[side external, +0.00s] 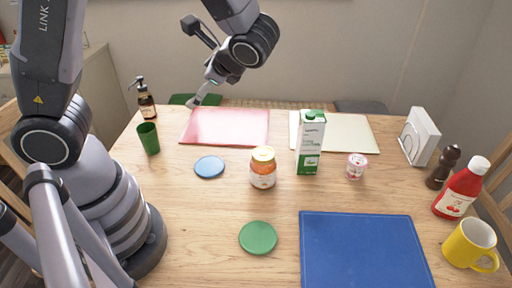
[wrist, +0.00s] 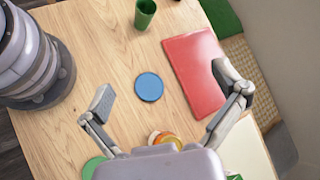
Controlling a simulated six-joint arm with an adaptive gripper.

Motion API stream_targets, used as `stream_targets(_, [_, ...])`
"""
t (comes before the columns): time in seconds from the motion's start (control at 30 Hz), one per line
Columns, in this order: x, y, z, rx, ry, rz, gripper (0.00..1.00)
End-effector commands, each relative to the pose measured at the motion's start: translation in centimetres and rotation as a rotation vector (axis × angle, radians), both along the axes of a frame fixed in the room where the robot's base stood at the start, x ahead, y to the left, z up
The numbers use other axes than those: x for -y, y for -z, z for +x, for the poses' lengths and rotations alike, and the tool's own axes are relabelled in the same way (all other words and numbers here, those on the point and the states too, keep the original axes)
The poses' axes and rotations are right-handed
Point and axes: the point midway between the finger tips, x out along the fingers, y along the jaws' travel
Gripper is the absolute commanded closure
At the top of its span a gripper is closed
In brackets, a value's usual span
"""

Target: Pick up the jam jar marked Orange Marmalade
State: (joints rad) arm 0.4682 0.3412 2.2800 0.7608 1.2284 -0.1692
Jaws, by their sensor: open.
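The jam jar (side external: 263,168) stands upright on the table, with a pale yellow lid, orange contents and a light label too small to read. It is left of the milk carton. In the wrist view the jar (wrist: 166,138) shows at the lower middle, partly hidden by my gripper's body. My gripper (side external: 197,100) is in the air above the far edge of the red mat, behind and left of the jar. In the wrist view my gripper (wrist: 162,97) has its fingers spread wide, with nothing between them but table and a blue coaster below.
A milk carton (side external: 311,143) and a pink-white cup (side external: 356,166) stand right of the jar. A blue coaster (side external: 209,167), green coaster (side external: 258,237), red mat (side external: 226,127) and blue mat (side external: 364,250) lie flat. A green cup (side external: 148,138) stands at the left. Bare table surrounds the jar.

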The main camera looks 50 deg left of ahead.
Motion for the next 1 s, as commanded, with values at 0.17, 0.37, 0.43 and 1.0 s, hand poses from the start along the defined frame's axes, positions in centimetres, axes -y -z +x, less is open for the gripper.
stream_targets(0.17, [2.9,5.4,3.7,-0.168,0.305,0.309,0.04])
stream_targets(0.37, [7.2,12.9,6.3,-0.279,0.678,0.616,0.04])
stream_targets(0.43, [8.5,15.5,6.5,-0.303,0.803,0.703,0.04])
stream_targets(1.0, [9.6,22.4,8.0,-0.343,1.106,0.879,0.04])
